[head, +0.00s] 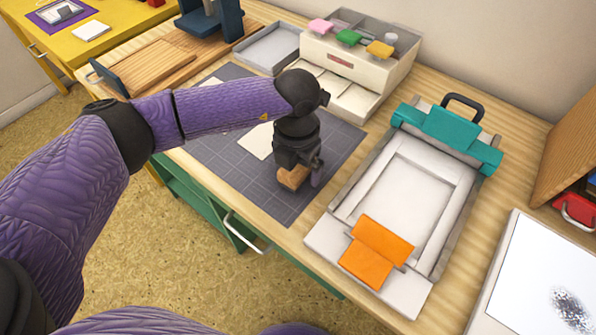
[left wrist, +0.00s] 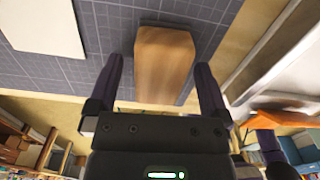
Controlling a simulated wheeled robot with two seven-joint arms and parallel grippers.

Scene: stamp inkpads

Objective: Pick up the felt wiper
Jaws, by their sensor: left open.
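A small wooden block (head: 293,178), which looks like the felt wiper, is on the dark grey cutting mat (head: 233,180) near its front right part. In the left wrist view the block (left wrist: 163,66) lies lengthwise between the two spread fingers of my left gripper (left wrist: 159,72). A gap shows on each side, so the fingers are beside it and not closed on it. My right gripper is not in view.
A press with a teal clamp (head: 450,128) and orange block (head: 376,250) stands right of the mat. A pale box with coloured stamps (head: 358,60) and a grey tray (head: 268,48) are behind. A white sheet (head: 262,140) lies on the mat. The mat's front is clear.

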